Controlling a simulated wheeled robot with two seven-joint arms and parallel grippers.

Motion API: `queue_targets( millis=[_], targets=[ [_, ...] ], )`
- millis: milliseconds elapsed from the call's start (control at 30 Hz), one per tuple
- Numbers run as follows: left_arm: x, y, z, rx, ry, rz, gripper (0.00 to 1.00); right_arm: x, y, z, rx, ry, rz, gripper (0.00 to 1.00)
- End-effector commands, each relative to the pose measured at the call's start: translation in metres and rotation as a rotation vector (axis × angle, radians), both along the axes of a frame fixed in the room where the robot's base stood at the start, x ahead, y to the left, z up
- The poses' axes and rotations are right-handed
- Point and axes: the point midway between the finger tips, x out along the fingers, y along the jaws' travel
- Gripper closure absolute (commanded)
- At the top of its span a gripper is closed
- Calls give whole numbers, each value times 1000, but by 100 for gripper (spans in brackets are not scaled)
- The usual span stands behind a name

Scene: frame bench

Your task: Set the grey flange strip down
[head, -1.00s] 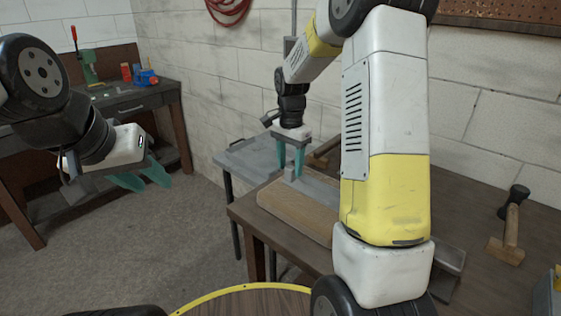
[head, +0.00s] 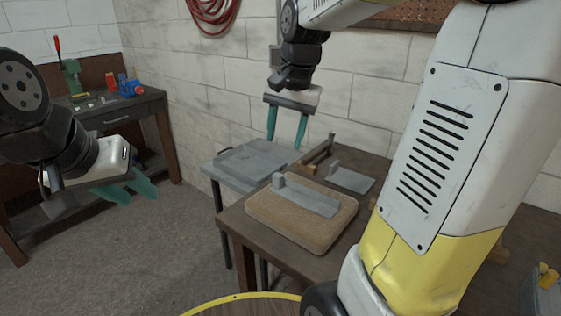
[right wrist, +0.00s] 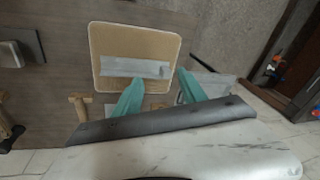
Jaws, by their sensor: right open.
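The grey flange strip (head: 312,201) lies flat on a padded tan board with a wooden rim (head: 262,218) on the bench. Its raised tab is at the left end in the head view. In the right wrist view the strip (right wrist: 130,67) lies across the board (right wrist: 110,38), clear of the fingers. My right gripper (head: 285,143) is open and empty, above and behind the board. My left gripper (head: 128,192) hangs off to the left over the floor, its teal fingers apart with nothing between them.
A second grey flanged piece (head: 352,179) lies on the bench behind the board, near a wooden-handled tool (head: 318,153). A grey side table (head: 235,170) adjoins the bench at left. My right arm hides much of the bench's right side.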

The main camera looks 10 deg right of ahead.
Motion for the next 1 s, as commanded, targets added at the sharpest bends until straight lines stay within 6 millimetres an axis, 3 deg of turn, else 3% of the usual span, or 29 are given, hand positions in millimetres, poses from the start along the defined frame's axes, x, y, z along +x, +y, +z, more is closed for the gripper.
queue_targets(
  millis=[33,200,400,567,1000],
  targets=[
    [0,0,0,0,0,0,64,-24,1,7,0,-54,65,51],
    [0,0,0,0,0,0,64,-87,8,8,-33,-223,296,51],
    [0,0,0,0,0,0,64,-132,14,-4,-87,-357,468,51],
    [0,0,0,0,0,0,64,-142,16,-9,-108,-394,516,51],
    [0,0,0,0,0,0,64,-142,16,-9,-109,-394,519,51]
  ],
)
